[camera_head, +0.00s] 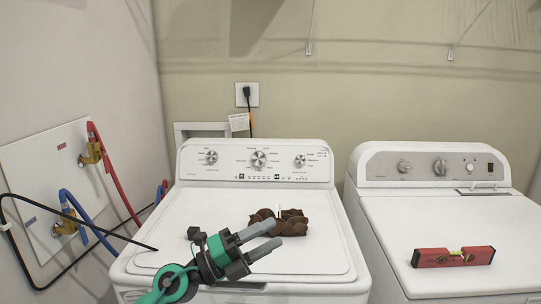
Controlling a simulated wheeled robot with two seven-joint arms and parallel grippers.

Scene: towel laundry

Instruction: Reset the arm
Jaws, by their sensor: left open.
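My left gripper (262,240) is open and empty above the front part of the left white machine (190,220). Its arm comes in from the bottom edge, left of centre, and its grey fingers point to the right. A brown crumpled or coiled thing (292,224) lies on the machine's lid just beyond the fingertips. A small pale piece shows at its top. In this view the fingers overlap its near side, and I cannot tell if they touch it. My right gripper is not in view.
A second white machine (450,225) stands at the right with a red spirit level (453,257) on its lid. A wall panel (45,180) at the left carries red and blue hoses and a black cable. A plugged outlet (247,94) is on the back wall. The left lid is mostly clear.

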